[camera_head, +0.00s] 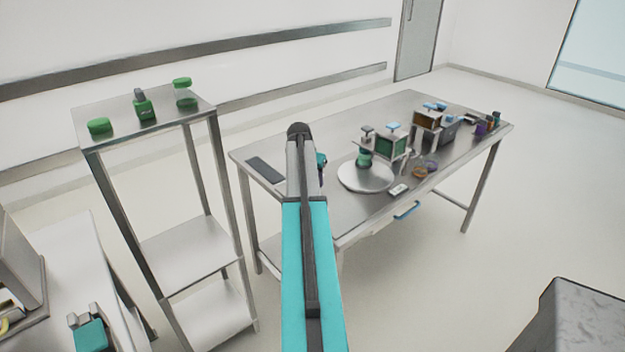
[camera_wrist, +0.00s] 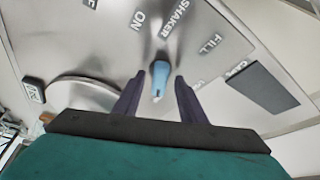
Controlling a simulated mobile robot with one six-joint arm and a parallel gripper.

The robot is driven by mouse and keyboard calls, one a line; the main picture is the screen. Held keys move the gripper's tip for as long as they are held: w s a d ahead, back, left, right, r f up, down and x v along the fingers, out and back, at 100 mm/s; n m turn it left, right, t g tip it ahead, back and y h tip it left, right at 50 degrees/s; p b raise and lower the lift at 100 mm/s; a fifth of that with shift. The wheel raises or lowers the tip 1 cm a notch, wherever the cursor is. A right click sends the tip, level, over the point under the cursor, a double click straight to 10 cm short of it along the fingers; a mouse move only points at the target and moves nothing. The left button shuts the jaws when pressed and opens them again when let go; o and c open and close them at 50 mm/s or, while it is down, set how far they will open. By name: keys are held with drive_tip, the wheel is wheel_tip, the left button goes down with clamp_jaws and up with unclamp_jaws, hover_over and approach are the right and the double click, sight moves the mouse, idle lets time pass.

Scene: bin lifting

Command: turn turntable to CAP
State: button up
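The turntable (camera_head: 360,181) is a round pale disc on the steel table, with a green container (camera_head: 364,158) on it. Another label is partly hidden by a finger. My gripper (camera_wrist: 160,77) is open, with its two dark fingers on either side of the knob. I cannot tell whether they touch it. In the head view my teal arm hides most of the gripper and the knob.
A dark pad (camera_head: 265,170) lies at the table's left end. Small machines with screens (camera_head: 392,146) stand behind the turntable. A steel shelf (camera_head: 190,252) with green containers on top stands left.

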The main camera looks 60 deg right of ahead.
drive_tip(key=shift+r, duration=0.15)
drive_tip(key=b+v, duration=0.3)
drive_tip(key=v, duration=1)
drive_tip(key=shift+a+r, duration=0.2)
drive_tip(key=shift+r, duration=0.05)
idle(0.5)
